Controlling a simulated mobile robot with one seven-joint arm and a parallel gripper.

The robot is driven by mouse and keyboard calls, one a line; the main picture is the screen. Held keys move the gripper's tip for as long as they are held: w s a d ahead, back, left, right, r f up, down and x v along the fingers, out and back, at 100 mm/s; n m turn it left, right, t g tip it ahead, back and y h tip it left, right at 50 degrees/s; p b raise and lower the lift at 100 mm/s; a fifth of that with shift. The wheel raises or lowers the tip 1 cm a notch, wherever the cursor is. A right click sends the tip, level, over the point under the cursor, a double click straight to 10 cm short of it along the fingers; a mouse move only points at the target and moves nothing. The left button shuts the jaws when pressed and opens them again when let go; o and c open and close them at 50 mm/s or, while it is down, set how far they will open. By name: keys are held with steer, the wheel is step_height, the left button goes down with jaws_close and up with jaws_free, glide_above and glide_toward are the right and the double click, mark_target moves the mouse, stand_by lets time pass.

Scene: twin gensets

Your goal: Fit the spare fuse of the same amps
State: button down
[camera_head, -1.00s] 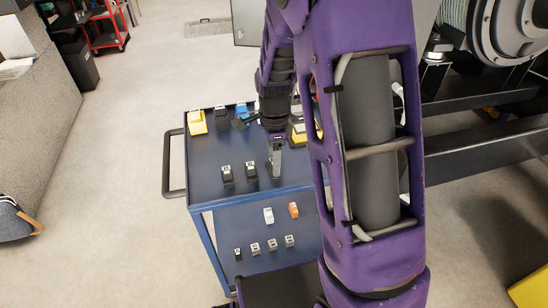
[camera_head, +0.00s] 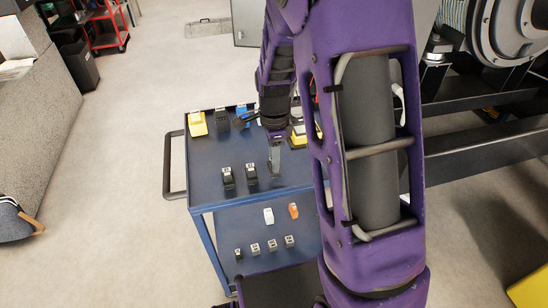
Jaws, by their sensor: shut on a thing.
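My gripper (camera_head: 274,163) is over the top shelf of the blue cart (camera_head: 215,156), pointing down. It is shut on a small fuse, which is mostly hidden by the fingers and too small to read. To its left, two black fuses with pale tops stand on the shelf, a left one (camera_head: 228,178) and a right one (camera_head: 251,174). Their amp markings are too small to read.
On the lower shelf are a white block (camera_head: 268,216), an orange block (camera_head: 293,211) and a row of small blocks (camera_head: 272,245). A yellow block (camera_head: 197,123) stands at the back left of the top shelf. Genset machinery (camera_head: 510,35) is at right.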

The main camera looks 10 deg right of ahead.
steer(key=shift+r+p, duration=2.95)
steer(key=shift+r, duration=0.65)
